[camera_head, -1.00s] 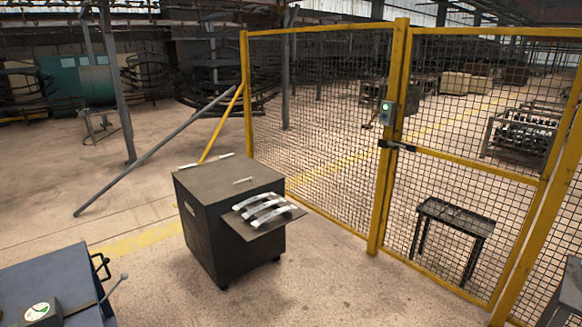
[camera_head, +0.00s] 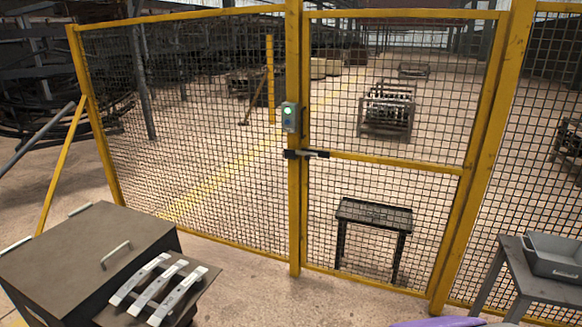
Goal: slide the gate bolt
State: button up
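The gate bolt (camera_head: 306,154) is a small dark and silver piece at the latch side of the yellow mesh gate (camera_head: 385,163). It bridges the yellow post (camera_head: 294,215) and the gate's middle rail. The gate looks closed in its frame.
A dark cabinet (camera_head: 75,262) with curved metal pieces (camera_head: 155,289) on its side shelf stands at front left. A grey table with a bin (camera_head: 555,254) is at right. Behind the mesh is a dark stand (camera_head: 374,215). A purple object (camera_head: 440,322) shows at the bottom edge. Floor before the post is clear.

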aim_at(303, 155)
jog(key=i+j+z, duration=0.15)
jog(key=j, duration=0.2)
jog(key=i+j+z, duration=0.1)
jog(key=i+j, duration=0.15)
jog(key=i+j+z, duration=0.15)
jog(key=j, duration=0.3)
jog(key=i+l, duration=0.45)
jog(key=i, duration=0.25)
jog(key=i+l+u, duration=0.1)
jog(key=i+l, duration=0.4)
jog(key=i, duration=0.15)
jog(key=i+l, duration=0.5)
jog(key=i, duration=0.15)
jog(key=i+u, duration=0.05)
